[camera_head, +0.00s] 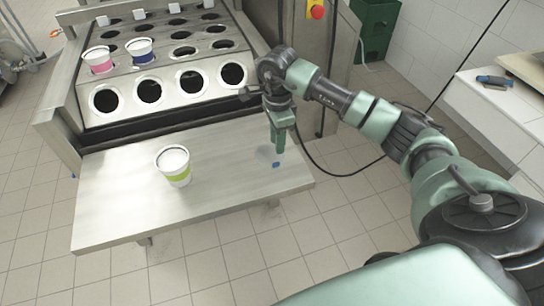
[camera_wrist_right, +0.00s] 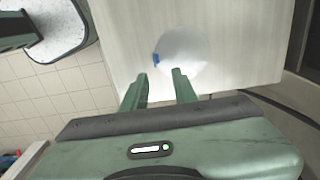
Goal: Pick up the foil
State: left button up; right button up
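The foil (camera_head: 265,154) is a pale, round, thin disc with a small blue tab, lying flat on the metal table (camera_head: 120,200) near its right end. It also shows in the right wrist view (camera_wrist_right: 185,50), with its blue tab at its left edge. My right gripper (camera_head: 277,151) points down over the foil and hides part of it in the head view. In the right wrist view its two fingers (camera_wrist_right: 160,84) are apart with nothing between them, and the foil is beyond the tips. I cannot tell the exact height above the table. My left gripper is not in view.
A white cup with a green band (camera_head: 174,170) stands on the table, left of the foil. Behind is the cup filler (camera_head: 180,109) with rows of round holes, holding a pink-banded cup (camera_head: 98,64) and a blue-banded cup (camera_head: 142,56). The table around the foil is clear.

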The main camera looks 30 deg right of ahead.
aim_at(276, 163)
jog(key=f, duration=0.2)
jog(key=f+p, duration=0.1)
jog(key=f, duration=0.1)
jog(key=a+f+p, duration=0.1)
jog(key=f, duration=0.1)
jog(key=shift+s+f, duration=0.25)
jog(key=shift+s, duration=0.15)
jog(key=shift+d+f, duration=0.1)
jog(key=shift+f, duration=0.15)
grip_shut()
dwell(0.8)
